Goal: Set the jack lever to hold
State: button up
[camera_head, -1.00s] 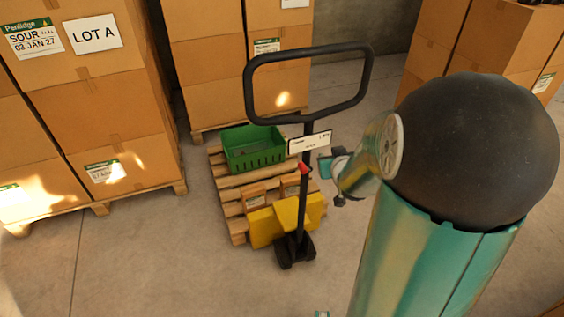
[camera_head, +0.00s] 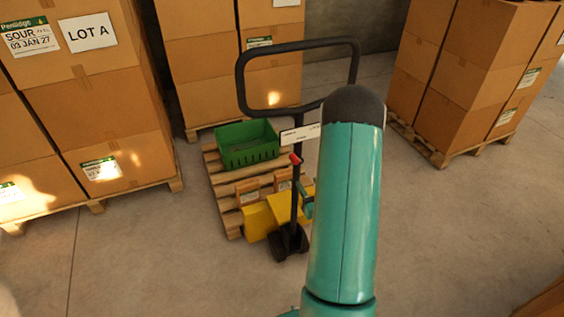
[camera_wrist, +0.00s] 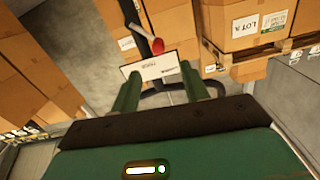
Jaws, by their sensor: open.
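The jack lever shows as a small red tip (camera_head: 295,158) on the black upright handle shaft (camera_head: 294,205) of the yellow pallet jack, below its looped handle (camera_head: 240,85). In the wrist view the red lever tip (camera_wrist: 157,46) lies just beyond my gripper, near the white label plate (camera_wrist: 150,68). My gripper (camera_wrist: 160,72) is open, with its two green fingers either side of the label plate and nothing visibly held. In the head view my arm hides most of the gripper and the right part of the jack. Which setting the lever is in, I cannot tell.
The jack stands at a wooden pallet (camera_head: 220,188) carrying a green crate (camera_head: 248,155). Stacked cartons on pallets stand at left (camera_head: 110,110), behind (camera_head: 205,70) and right (camera_head: 455,80). Bare concrete floor (camera_head: 150,260) lies in front and to the left.

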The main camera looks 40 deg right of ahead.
aim_at(296, 164)
jog(key=x, duration=1.3)
jog(key=shift+d, duration=0.25)
jog(key=shift+a, duration=0.1)
grip_shut()
